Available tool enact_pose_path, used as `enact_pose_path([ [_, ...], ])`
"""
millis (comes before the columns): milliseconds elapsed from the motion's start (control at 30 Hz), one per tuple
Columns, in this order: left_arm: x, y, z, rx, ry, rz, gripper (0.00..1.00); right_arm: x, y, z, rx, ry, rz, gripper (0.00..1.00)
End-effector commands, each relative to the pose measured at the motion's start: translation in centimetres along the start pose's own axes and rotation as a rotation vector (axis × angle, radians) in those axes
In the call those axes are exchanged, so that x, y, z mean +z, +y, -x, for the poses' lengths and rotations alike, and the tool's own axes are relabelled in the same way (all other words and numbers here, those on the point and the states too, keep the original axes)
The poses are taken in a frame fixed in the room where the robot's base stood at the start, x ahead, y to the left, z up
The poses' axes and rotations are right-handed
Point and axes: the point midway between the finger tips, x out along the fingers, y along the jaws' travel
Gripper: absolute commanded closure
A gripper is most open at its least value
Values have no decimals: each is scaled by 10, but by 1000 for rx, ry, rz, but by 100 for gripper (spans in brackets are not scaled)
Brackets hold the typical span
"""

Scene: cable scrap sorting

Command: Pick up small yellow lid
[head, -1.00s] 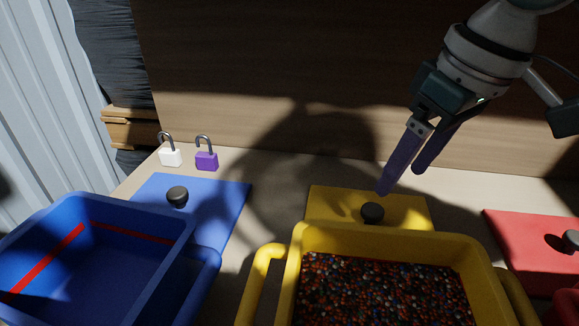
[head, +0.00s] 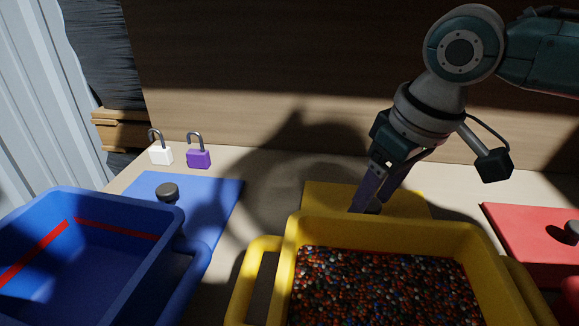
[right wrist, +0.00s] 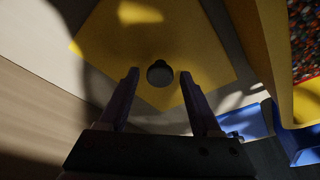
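The small yellow lid (head: 412,204) lies flat on the table behind the yellow bin, its front part hidden by the bin's rim. It also shows in the right wrist view (right wrist: 200,55), with its round dark knob (right wrist: 160,73) near the middle. My right gripper (head: 367,208) points down over the lid. In the right wrist view its two fingers (right wrist: 158,76) are apart, one on each side of the knob, with nothing held between them. Whether the fingertips reach the knob's height is unclear. My left gripper is not in view.
The yellow bin (head: 385,228) full of coloured granules stands just in front of the lid. A blue bin (head: 120,207) and blue lid (head: 215,193) are at left, a red lid (head: 530,235) at right. White (head: 160,155) and purple (head: 199,159) padlocks stand at the back left.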

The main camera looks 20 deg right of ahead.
Motion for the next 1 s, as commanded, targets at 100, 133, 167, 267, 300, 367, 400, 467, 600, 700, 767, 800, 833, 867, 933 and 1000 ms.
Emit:
enact_pose_path([
  [100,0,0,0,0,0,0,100,0,0,0,0,0,0,50],
  [133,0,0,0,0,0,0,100,0,0,0,0,0,0,53],
  [167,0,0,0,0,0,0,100,0,0,0,0,0,0,56],
  [267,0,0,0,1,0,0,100,0,0,0,0,0,0,68],
  [300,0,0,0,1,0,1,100,0,0,0,0,0,0,72],
  [367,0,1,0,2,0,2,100,0,0,0,0,0,0,79],
  [400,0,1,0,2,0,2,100,0,0,0,0,0,0,83],
  [467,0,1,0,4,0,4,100,0,0,0,0,0,0,90],
  [600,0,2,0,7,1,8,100,0,0,0,0,0,0,100],
  [700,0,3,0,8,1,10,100,0,0,0,0,0,0,100],
  [767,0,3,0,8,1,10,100,0,0,0,0,0,0,100],
  [800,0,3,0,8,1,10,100,0,0,0,0,0,0,100],
  [833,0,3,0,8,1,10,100,0,0,0,0,0,0,100],
  [867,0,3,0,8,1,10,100,0,0,0,0,0,0,100],
  [933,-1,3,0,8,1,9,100,0,0,1,0,0,0,100],
  [1000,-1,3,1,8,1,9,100,-1,0,4,0,1,0,100],
])
